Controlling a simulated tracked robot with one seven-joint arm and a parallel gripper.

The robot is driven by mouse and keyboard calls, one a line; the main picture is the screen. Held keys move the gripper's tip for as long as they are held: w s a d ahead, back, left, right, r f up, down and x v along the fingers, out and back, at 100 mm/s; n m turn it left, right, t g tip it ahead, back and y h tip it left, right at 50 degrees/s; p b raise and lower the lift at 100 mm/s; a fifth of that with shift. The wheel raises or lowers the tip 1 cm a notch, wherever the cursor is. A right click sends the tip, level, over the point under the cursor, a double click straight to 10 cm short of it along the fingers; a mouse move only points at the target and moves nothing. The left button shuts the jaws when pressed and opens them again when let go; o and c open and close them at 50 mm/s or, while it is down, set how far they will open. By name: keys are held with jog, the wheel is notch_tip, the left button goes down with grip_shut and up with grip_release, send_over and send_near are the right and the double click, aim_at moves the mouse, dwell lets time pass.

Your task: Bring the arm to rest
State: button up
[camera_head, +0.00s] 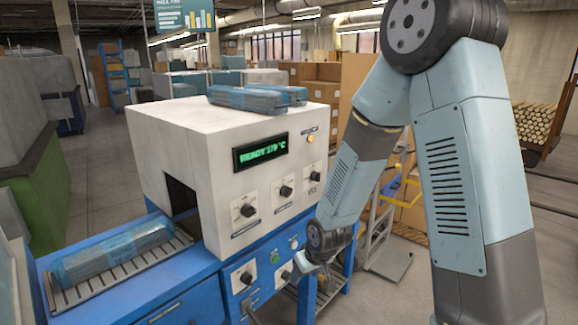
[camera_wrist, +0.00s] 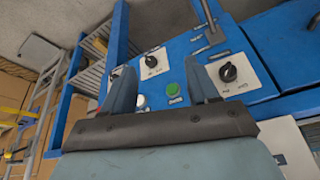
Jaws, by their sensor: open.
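My arm comes down from the upper right in the head view and bends toward the blue front panel of a white-topped machine (camera_head: 215,140). My gripper (camera_head: 303,268) is low beside that panel, and its fingers are small and partly hidden there. In the wrist view my gripper (camera_wrist: 162,88) is open, with two dark fingers apart and nothing between them. Between and beyond the fingers is the blue panel (camera_wrist: 185,50) with a green button (camera_wrist: 176,89), a white button (camera_wrist: 141,100) and black knobs (camera_wrist: 228,72). I cannot tell whether the fingers touch the panel.
The machine's display (camera_head: 261,151) reads READY 179 °C. A wrapped bundle (camera_head: 113,250) lies on the roller infeed at left; more wrapped bundles (camera_head: 245,98) lie on top. A hand truck (camera_head: 385,245) and cardboard boxes stand behind my arm. Open floor (camera_head: 95,165) shows at left.

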jog(key=s+d+r+m+h, duration=0.1)
jog(key=s+d+r, duration=0.1)
jog(key=d+r, duration=0.35)
jog(key=s+d+r+m+t, duration=0.1)
jog(key=d+r, duration=0.1)
jog(key=r, duration=0.7)
jog(key=s+d+r+m+h, duration=0.1)
jog(key=s+d+r, duration=0.1)
jog(key=d+r, duration=0.35)
jog(key=s+d+r+m+t, duration=0.1)
jog(key=s+d+r, duration=0.4)
jog(key=s+r, duration=0.7)
jog(key=s+m, duration=0.1)
jog(key=s, duration=0.2)
jog(key=shift+d+r+m, duration=0.25)
jog(key=shift+d+m, duration=0.05)
jog(key=shift+d, duration=0.1)
jog(key=shift+s, duration=0.1)
